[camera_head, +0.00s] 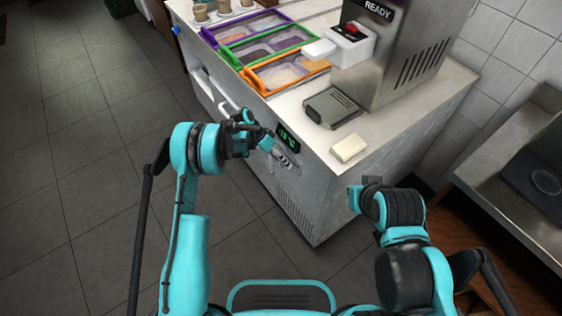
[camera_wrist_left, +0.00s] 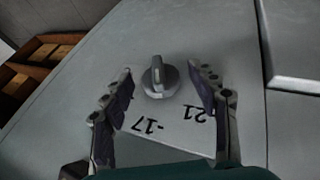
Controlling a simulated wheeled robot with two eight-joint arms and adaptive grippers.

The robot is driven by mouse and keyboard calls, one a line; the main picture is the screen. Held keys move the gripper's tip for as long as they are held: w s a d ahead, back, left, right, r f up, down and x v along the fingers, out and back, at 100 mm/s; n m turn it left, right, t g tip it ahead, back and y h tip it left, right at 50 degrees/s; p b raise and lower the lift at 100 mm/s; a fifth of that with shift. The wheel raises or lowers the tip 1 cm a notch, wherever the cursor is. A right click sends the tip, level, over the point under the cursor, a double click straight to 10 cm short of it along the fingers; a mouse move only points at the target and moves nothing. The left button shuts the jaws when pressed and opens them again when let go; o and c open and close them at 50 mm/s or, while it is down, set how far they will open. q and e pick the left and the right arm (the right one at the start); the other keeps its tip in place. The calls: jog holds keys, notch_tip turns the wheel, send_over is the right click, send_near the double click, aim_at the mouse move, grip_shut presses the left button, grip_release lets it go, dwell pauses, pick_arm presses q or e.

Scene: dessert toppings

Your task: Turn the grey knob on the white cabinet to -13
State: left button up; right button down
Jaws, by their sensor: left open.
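The grey knob (camera_wrist_left: 160,78) is on the pale front panel of the white cabinet (camera_head: 318,205). It shows in the left wrist view with a raised grip bar. My left gripper (camera_wrist_left: 160,70) is open, with one finger on each side of the knob and a gap to each. In the head view my left gripper (camera_head: 256,133) is at the cabinet front and the knob cannot be made out. My right gripper (camera_head: 368,184) is near the cabinet's right side; its fingers cannot be made out clearly.
A green-lit display (camera_head: 288,138) is on the cabinet front beside my left gripper. On the counter are purple, green and orange topping trays (camera_head: 285,72), a grey machine (camera_head: 400,60) and a pale block (camera_head: 348,148). A metal sink (camera_head: 515,170) stands right. Floor at left is clear.

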pick_arm(q)
jog(key=c, duration=1.1)
jog(key=shift+s+r, duration=0.1)
jog(key=shift+s+d+m+t+y, duration=0.1)
jog(key=shift+m+t+y, duration=0.05)
jog(key=shift+t+y, duration=0.4)
jog(key=shift+s+d+m+t+y, duration=0.1)
jog(key=shift+m+t+y, duration=0.05)
jog(key=shift+t+y, duration=0.35)
jog(key=shift+s+d+m+t+y, duration=0.15)
jog(key=shift+m+t+y, duration=0.25)
jog(key=shift+t+y, duration=0.8)
jog(key=shift+t, duration=0.45)
